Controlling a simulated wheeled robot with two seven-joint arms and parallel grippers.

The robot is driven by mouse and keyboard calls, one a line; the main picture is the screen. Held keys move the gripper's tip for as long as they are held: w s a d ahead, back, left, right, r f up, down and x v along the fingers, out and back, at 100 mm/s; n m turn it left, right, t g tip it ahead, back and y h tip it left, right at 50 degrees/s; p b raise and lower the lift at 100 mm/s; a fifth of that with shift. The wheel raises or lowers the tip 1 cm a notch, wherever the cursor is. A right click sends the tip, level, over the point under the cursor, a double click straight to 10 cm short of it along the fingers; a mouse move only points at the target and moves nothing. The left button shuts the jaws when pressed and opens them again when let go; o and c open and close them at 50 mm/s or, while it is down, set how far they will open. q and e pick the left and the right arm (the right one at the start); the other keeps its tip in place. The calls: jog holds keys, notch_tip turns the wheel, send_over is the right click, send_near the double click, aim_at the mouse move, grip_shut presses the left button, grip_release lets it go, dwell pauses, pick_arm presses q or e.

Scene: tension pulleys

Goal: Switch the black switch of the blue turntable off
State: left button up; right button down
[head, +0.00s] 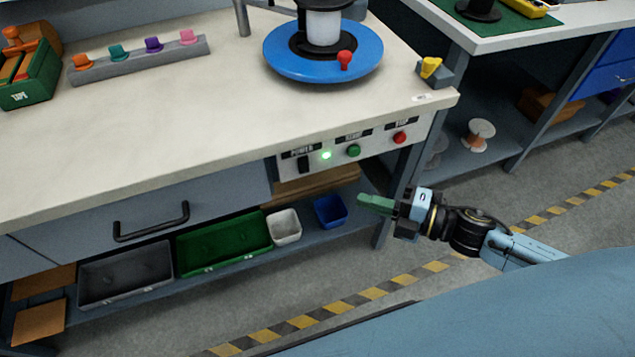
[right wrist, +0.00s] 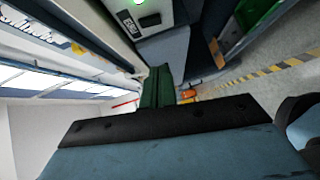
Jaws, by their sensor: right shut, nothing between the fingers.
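The blue turntable (head: 285,68) sits on the workbench top in the head view, with a black and white spool and a red knob on it. The black power switch (head: 304,163) is on the panel at the bench's front edge, under a label reading POWER. A green light (head: 326,155) glows beside it. My right gripper (head: 362,201) is shut and empty, in front of the bench, below and to the right of the switch. Its green fingers (right wrist: 158,88) show closed together in the right wrist view. My left gripper is not in view.
A green button (head: 353,150) and a red button (head: 400,137) sit right of the switch. A drawer handle (head: 151,222) sticks out at the left. Bins, including a green one (head: 222,243), stand on the shelf below. The floor in front is clear.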

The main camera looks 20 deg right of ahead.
aim_at(300, 172)
jog(key=shift+w+a, duration=0.1)
